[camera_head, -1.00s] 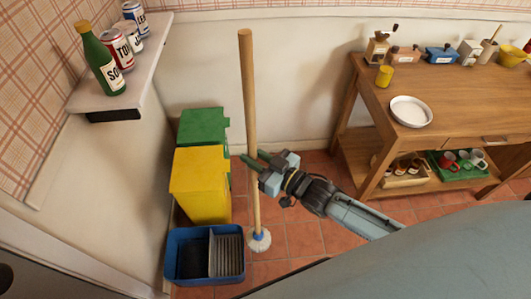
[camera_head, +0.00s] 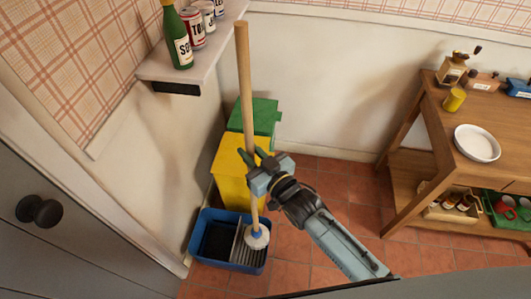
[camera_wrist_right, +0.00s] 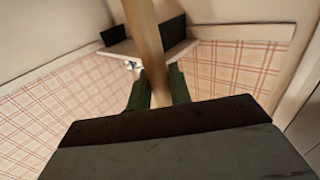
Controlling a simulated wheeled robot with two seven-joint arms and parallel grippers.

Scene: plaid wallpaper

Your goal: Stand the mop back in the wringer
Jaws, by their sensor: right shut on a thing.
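In the right wrist view the handle (camera_wrist_right: 146,45) passes between the green fingers (camera_wrist_right: 157,90). The mop stands close to upright. Its head overlaps the ribbed grey wringer (camera_head: 245,255) at the right part of the blue bucket (camera_head: 215,262). I cannot tell whether the head touches the wringer or hovers above it. My left gripper is not in view.
A yellow bin (camera_head: 229,180) and a green bin (camera_head: 262,114) stand behind the bucket. A wall shelf (camera_head: 160,66) with a green bottle (camera_head: 177,40) and cans is above left. A wooden table (camera_head: 440,150) stands right. The tiled floor (camera_head: 330,205) between is clear.

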